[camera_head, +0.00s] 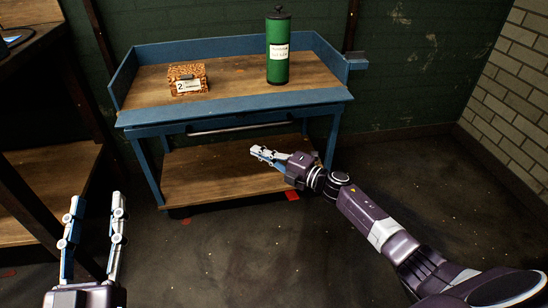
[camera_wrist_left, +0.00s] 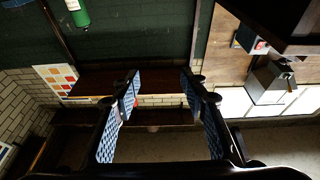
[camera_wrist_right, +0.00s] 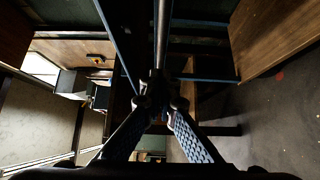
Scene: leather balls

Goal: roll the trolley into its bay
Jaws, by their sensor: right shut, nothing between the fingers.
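The trolley (camera_head: 235,107) has a blue frame, a wooden top with raised rims and a lower wooden shelf (camera_head: 230,172). A metal handle bar (camera_head: 240,126) runs along its front, and it also shows as a bar in the right wrist view (camera_wrist_right: 162,40). My right gripper (camera_head: 256,152) is shut and empty, in front of the trolley and a little below the handle bar in the picture. In the right wrist view its fingertips (camera_wrist_right: 153,104) line up with the bar; contact cannot be told. My left gripper (camera_head: 97,205) is open and empty at the lower left, apart from the trolley.
A green canister (camera_head: 277,62) and a patterned box with a label (camera_head: 188,84) stand on the trolley's top. A wooden shelf unit (camera_head: 35,165) stands at the left. Red marks (camera_head: 292,195) lie on the floor near the trolley. The floor at right is clear up to the brick wall (camera_head: 515,80).

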